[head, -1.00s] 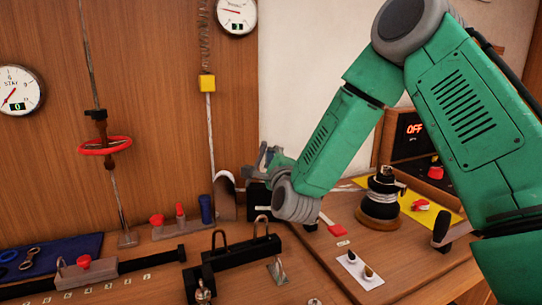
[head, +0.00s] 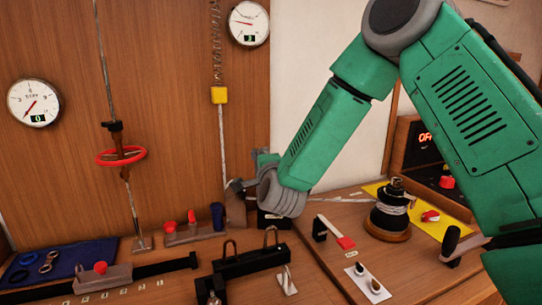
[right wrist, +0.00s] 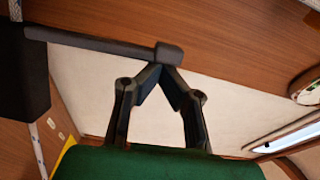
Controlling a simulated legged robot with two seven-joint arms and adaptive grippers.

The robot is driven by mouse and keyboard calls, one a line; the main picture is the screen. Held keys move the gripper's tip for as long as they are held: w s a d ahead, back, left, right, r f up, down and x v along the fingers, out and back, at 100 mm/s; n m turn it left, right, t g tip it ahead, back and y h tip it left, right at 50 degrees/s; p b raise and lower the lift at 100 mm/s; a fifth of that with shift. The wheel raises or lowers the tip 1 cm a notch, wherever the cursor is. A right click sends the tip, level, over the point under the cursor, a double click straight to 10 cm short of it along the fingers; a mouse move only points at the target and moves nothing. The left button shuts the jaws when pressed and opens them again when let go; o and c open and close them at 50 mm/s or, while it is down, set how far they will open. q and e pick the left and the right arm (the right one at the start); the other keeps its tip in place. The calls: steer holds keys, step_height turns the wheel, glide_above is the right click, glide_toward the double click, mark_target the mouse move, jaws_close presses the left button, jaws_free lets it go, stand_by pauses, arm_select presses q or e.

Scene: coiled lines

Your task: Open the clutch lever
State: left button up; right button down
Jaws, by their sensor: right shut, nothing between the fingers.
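The clutch lever (right wrist: 105,46) is a dark grey bar with a blocky end in the right wrist view. It runs from beside a black block (right wrist: 22,85) at the left to just ahead of my right gripper (right wrist: 162,70). The gripper's fingertips are together with nothing between them. They are at the lever's blocky end; I cannot tell whether they touch it. In the head view my right gripper (head: 256,168) is beside the wooden panel, above a black block (head: 273,219). My wrist hides much of the lever there. My left gripper is not in view.
A red-tipped lever (head: 345,242) and a rope-wrapped winch (head: 389,213) stand to the right. A blue cylinder (head: 217,216) and red knobs are left of the gripper. A red ring (head: 121,156) surrounds a hanging line. A black rail (head: 250,263) lies in front.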

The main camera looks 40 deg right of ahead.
steer(key=shift+w+a+n, duration=0.5)
steer(key=shift+w+a, duration=0.3)
steer(key=shift+a, duration=0.2)
steer(key=shift+d+r, duration=0.1)
